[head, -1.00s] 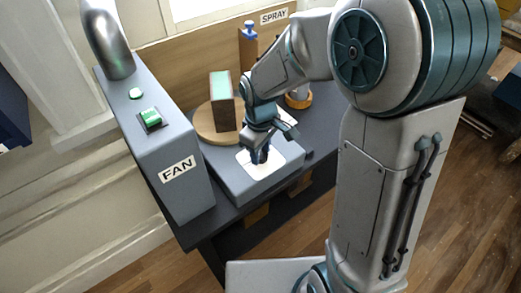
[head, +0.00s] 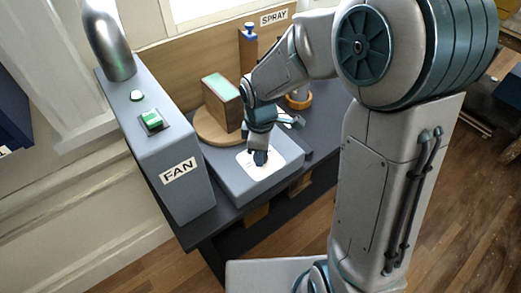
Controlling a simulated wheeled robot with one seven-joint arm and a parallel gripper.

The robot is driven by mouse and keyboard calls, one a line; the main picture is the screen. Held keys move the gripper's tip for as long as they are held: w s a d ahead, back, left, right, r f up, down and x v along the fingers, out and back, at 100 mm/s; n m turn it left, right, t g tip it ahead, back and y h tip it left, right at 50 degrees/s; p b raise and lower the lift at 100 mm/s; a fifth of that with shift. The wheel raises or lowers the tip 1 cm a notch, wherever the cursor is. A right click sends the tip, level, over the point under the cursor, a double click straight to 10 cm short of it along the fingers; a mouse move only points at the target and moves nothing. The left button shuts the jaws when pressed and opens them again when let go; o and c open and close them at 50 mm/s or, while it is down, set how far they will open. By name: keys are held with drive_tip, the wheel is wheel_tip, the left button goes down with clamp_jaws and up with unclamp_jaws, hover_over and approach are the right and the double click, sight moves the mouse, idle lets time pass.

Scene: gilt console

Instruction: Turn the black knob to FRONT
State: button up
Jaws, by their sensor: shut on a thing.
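A low grey control box (head: 232,181) with a white dial plate (head: 286,157) on top stands on the dark table. My gripper (head: 260,157) points down at the middle of the plate and is shut on the black knob, which the fingers almost wholly hide. The marks on the plate are too small or covered to read, so I cannot tell where the knob points. Behind the box, a brown block with a pale green top (head: 220,86) stands on a round wooden turntable (head: 204,126), set at an angle.
A tall grey FAN housing (head: 172,150) with a green button (head: 151,121) stands close on the left. A blue-topped bottle (head: 249,37) is at the back by the SPRAY sign (head: 273,17). An orange ring-shaped base (head: 298,101) is behind my arm.

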drive_tip(key=o, duration=1)
wheel_tip(320, 180, up, 14)
idle(0.5)
drive_tip(key=s+d+f+m+t, duration=0.2)
drive_tip(key=s+d+m+t, duration=0.1)
drive_tip(key=s+d+m, duration=0.9)
drive_tip(key=s+m, duration=0.1)
drive_tip(key=m, duration=0.3)
drive_tip(key=shift+d, duration=0.3)
